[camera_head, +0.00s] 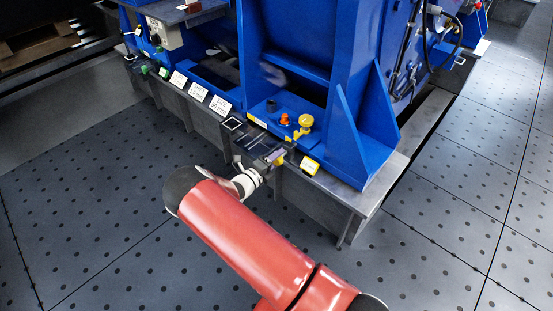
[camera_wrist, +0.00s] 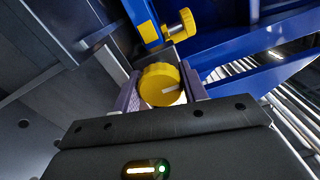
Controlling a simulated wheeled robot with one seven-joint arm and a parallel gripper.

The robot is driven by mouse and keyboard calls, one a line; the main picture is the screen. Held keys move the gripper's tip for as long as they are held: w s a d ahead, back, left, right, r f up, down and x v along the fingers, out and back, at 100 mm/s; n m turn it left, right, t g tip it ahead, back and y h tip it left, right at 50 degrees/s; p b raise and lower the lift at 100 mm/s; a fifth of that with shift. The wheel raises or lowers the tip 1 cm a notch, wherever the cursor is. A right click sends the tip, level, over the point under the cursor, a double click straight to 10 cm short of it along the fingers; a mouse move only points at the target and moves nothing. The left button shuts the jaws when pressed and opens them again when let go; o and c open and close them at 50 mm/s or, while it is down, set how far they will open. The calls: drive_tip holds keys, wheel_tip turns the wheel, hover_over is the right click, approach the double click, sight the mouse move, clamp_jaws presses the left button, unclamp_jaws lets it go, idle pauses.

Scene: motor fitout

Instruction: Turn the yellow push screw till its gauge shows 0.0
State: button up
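A yellow push screw with a round knob (camera_wrist: 160,85) shows in the wrist view, a pale mark on its face. In the head view its yellow knob (camera_head: 279,160) shows at the tip of my gripper (camera_head: 270,158). The two purple fingers of my gripper (camera_wrist: 163,92) stand on either side of the knob, very close to it. I cannot tell whether both fingers press on it.
A second yellow knob (camera_head: 305,122) stands on the blue machine foot (camera_head: 345,140), beside an orange knob (camera_head: 285,119); it also shows in the wrist view (camera_wrist: 182,25). The dotted floor (camera_head: 100,200) in front is clear.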

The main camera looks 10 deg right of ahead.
drive_tip(key=o, duration=0.5)
drive_tip(key=shift+v, duration=3.9)
